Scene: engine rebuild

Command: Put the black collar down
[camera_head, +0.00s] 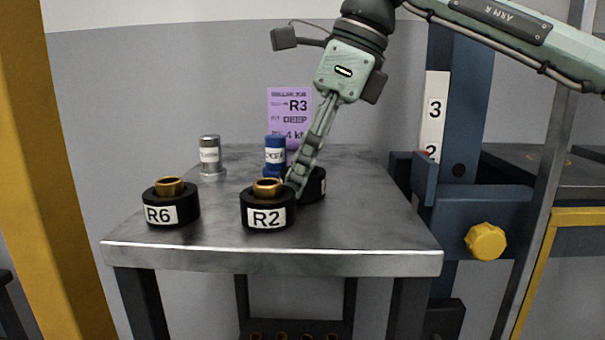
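Three black collars are on the grey metal table. One labelled R6 (170,205) is at the left, and one labelled R2 (267,210) is near the middle; a brass-coloured piece shows at the top of each. A third black collar (317,187) is just behind and right of R2, partly hidden by my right gripper. My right gripper (296,190) points down with its fingertips between R2 and the third collar. Its fingers are seen edge-on, so I cannot tell whether they grip a collar. My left gripper is not in view.
A silver cylinder (210,156) and a blue cylinder (275,154) stand farther back on the table (350,230). A blue frame with a yellow knob (486,241) is at the right. The table's front right is clear.

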